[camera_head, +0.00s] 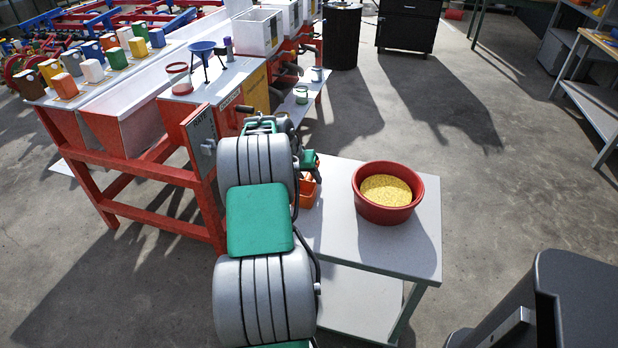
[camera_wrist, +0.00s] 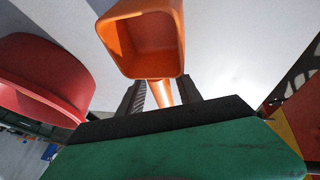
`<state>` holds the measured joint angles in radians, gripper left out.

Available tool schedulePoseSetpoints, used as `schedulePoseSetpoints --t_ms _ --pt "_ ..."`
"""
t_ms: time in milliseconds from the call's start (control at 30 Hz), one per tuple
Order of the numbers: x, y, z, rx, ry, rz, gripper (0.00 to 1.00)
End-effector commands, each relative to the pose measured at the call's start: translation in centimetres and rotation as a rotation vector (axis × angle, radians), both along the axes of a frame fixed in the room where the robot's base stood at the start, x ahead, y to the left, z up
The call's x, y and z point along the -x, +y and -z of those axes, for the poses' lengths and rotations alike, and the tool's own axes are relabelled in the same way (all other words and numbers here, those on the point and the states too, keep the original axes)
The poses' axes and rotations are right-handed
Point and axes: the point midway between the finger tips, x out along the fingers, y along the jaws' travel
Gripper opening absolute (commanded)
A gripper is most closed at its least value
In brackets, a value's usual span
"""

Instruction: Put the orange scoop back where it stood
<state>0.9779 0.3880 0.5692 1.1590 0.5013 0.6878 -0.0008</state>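The orange scoop (camera_wrist: 145,38) is at the end of my gripper, its open bowl facing the wrist camera and looking empty. Its handle (camera_wrist: 163,92) runs down between the two dark fingers of my gripper (camera_wrist: 163,93). Narrow gaps seem to show beside the handle, so I cannot tell whether the fingers press on it. In the head view the scoop (camera_head: 307,190) shows in part at the left edge of the small grey table (camera_head: 345,235), beside my arm. My arm hides the fingers there. I cannot tell whether the scoop touches the table.
A red tub (camera_head: 383,214) of yellow grains stands on the small table; it also shows in the wrist view (camera_wrist: 45,75). At left, a red-framed planter bench (camera_head: 150,180) carries a blue funnel (camera_head: 202,48), a clear red-rimmed cup (camera_head: 178,78) and several coloured blocks.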

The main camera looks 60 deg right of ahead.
Motion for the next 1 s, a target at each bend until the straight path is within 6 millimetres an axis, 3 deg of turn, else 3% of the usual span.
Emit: schedulePoseSetpoints --t_ms 367,700,900,1000 --pt "-0.1 0.1 -0.3 0.0 0.0 -0.001 0.5" --pt "-1.2 2.7 -5.9 0.001 -0.001 -0.002 0.5" --pt "-1.4 3.3 -7.1 -0.001 0.0 -0.003 0.5" --pt "-3.1 4.8 -8.7 -0.005 -0.009 -0.049 0.5"
